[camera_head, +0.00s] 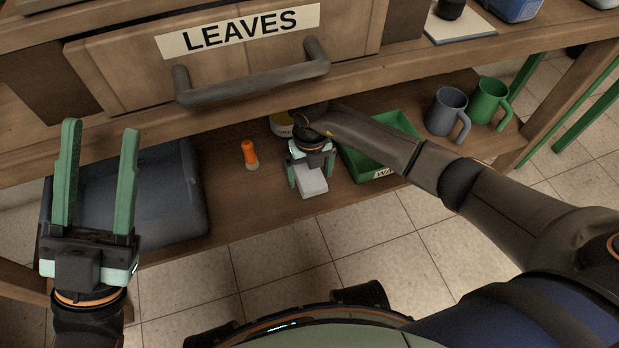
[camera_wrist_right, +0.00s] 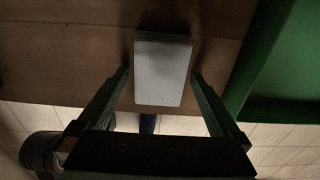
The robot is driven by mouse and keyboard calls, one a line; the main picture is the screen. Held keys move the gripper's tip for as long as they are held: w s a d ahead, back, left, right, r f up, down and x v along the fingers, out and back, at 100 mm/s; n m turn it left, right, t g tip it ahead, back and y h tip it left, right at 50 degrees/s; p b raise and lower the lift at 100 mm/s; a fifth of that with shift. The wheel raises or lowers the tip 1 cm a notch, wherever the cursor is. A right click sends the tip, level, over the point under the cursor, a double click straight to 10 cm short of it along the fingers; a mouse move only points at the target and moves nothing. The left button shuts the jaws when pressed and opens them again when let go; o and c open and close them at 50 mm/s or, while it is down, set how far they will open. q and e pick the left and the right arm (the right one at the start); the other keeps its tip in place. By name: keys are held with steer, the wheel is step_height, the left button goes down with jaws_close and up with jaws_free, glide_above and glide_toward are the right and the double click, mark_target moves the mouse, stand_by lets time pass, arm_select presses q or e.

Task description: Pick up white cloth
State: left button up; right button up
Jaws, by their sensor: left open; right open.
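A white, folded block-like cloth (camera_head: 311,184) lies on the lower wooden shelf near its front edge. It also shows in the right wrist view (camera_wrist_right: 163,70), between the fingers. My right gripper (camera_head: 311,180) is open, pointing down over the cloth with a finger on each side of it. In the wrist view (camera_wrist_right: 162,80) a gap shows beside each finger, and I cannot tell how far down they reach. My left gripper (camera_head: 98,140) is open and empty, raised in front of the shelf at the left.
A green tray (camera_head: 355,164) stands right of the cloth and an orange bottle (camera_head: 250,155) left of it. A grey bin (camera_head: 165,238) is further left. A grey mug (camera_head: 446,110) and a green mug (camera_head: 489,100) stand at the right. The LEAVES drawer (camera_head: 230,62) overhangs the shelf.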

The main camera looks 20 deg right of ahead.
mark_target(310, 176)
steer(key=shift+c, duration=0.2)
steer(key=c, duration=1.1)
steer(key=shift+c, duration=0.2)
arm_select(q)
steer(key=shift+r, duration=0.1)
arm_select(e)
steer(key=shift+r, duration=0.1)
steer(key=shift+r+p, duration=0.4)
steer(key=shift+r, duration=0.2)
step_height(310, 176, up, 3)
steer(key=shift+w+f+p, duration=0.1)
steer(key=shift+f+p, duration=0.1)
steer(key=shift+p, duration=0.6)
arm_select(q)
step_height(310, 176, up, 8)
steer(key=a+p, duration=0.1)
steer(key=p, duration=0.4)
steer(key=shift+s+r+p, duration=0.15)
steer(key=shift+r+p, duration=0.1)
steer(key=shift+p, duration=0.05)
arm_select(e)
steer(key=s, duration=1.8)
steer(key=shift+d+f, duration=0.2)
steer(key=shift+d, duration=0.1)
steer(key=shift+s, duration=0.1)
